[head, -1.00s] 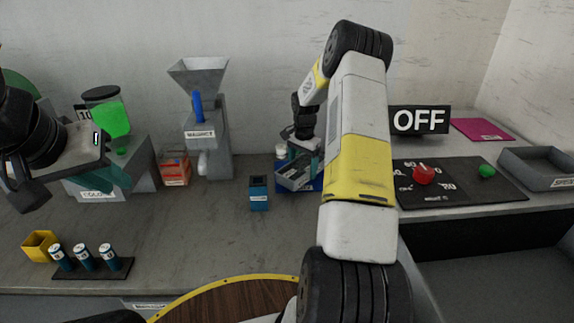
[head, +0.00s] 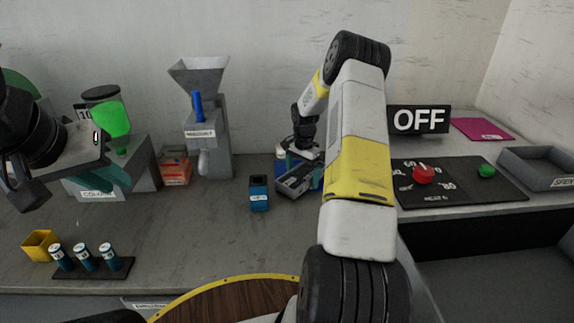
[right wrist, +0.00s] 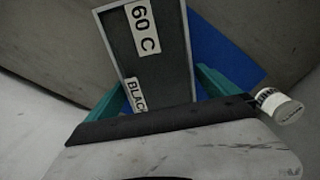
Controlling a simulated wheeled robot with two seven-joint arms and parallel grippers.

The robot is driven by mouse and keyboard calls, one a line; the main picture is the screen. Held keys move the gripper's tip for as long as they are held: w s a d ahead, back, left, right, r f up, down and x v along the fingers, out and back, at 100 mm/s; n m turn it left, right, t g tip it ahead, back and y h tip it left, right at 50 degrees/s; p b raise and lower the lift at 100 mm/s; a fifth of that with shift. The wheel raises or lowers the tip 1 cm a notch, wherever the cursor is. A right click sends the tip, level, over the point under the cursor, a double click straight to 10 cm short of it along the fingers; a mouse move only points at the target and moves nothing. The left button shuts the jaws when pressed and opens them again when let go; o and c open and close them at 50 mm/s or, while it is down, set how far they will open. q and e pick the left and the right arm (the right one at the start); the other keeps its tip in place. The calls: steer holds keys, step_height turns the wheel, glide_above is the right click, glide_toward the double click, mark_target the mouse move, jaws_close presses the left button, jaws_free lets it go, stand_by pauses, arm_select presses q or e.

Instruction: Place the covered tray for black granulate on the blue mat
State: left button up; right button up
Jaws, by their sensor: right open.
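The tray for black granulate (head: 295,182) is a grey rectangular tray at the back of the counter in the head view. In the right wrist view the tray (right wrist: 152,62) has a dark top with a light rim and "60 C" and "BLACK" labels. The blue mat (right wrist: 223,55) shows beside and partly behind it; whether the tray rests fully on it I cannot tell. My right gripper (right wrist: 165,92) is open, its teal fingers on either side of the tray's near end. My left gripper (head: 112,178) is at the far left, above the counter, its opening unclear.
A white-capped bottle (right wrist: 278,104) stands close to my right gripper. A blue container (head: 259,194) stands left of the tray. The grey hopper machine (head: 207,140) and an orange box (head: 175,168) are further left.

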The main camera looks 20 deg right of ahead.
step_height(320, 180, up, 12)
step_height(320, 180, up, 11)
steer(key=n+t, duration=0.1)
steer(key=n, duration=0.2)
glide_above(302, 172)
steer(key=s+a, duration=0.5)
steer(key=s+a+r+n+t, duration=0.2)
steer(key=s+a+r+n, duration=0.1)
steer(key=s+a+r, duration=0.4)
steer(key=s+a+r+n+t, duration=0.1)
steer(key=s+a+r+n, duration=0.2)
steer(key=s, duration=0.7)
steer(key=s+a+n+t+y, duration=0.2)
steer(key=s+a+n, duration=0.1)
steer(key=s, duration=0.8)
steer(key=shift+r+n, duration=0.25)
steer(key=shift+n, duration=0.05)
steer(key=shift+c, duration=0.2)
